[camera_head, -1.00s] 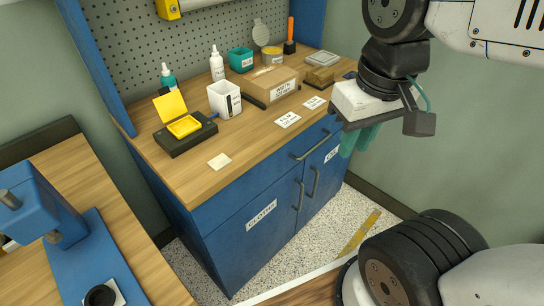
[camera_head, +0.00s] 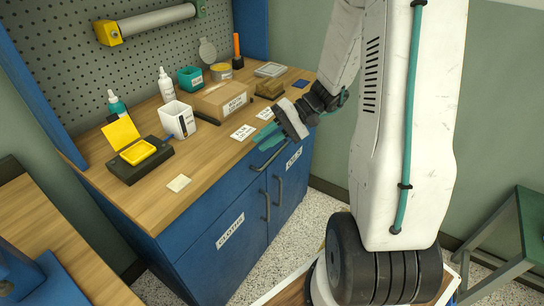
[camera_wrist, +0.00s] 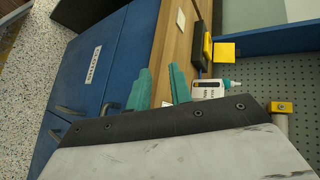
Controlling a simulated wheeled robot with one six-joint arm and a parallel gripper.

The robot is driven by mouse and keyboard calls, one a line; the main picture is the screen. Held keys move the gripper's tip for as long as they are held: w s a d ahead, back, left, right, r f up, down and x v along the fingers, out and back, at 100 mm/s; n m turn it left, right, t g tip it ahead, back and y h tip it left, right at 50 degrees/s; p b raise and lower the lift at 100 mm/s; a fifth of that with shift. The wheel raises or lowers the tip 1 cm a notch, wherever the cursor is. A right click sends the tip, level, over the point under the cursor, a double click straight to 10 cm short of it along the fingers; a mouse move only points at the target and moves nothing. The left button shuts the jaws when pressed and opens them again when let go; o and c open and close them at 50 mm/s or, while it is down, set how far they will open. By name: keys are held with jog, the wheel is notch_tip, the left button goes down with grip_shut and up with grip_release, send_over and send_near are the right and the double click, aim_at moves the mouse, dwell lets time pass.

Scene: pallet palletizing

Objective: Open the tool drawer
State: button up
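The blue cabinet (camera_head: 205,245) under the wooden worktop has a drawer front (camera_head: 232,188) along its top edge with a grey horizontal bar handle (camera_head: 268,160). The drawer looks shut. My gripper (camera_head: 267,136), with teal fingers, is just above and behind that handle in the picture, near the worktop's front edge. It looks empty and apart from the handle, though the exact gap is hard to tell. In the wrist view my gripper (camera_wrist: 160,88) shows its two teal fingers spread, with the worktop edge beyond them. Dark handles (camera_wrist: 68,138) show at the lower left there.
Two doors with upright handles (camera_head: 267,205) are below the drawer. The worktop holds a cardboard box (camera_head: 222,100), a white cup (camera_head: 178,120) and a yellow-topped black device (camera_head: 140,155). A green stool (camera_head: 520,225) stands at right. Speckled floor lies before the cabinet.

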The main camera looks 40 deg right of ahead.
jog(key=w+d+f+m+t, duration=0.2)
jog(key=d+f+m+t, duration=0.15)
jog(key=d+f, duration=0.25)
jog(key=m+t+h, duration=0.1)
jog(key=m+t, duration=0.2)
jog(key=t, duration=0.3)
send_near(273, 155)
jog(key=x, duration=1)
jog(key=shift+s+f, duration=0.1)
jog(key=shift+f, duration=0.25)
grip_shut()
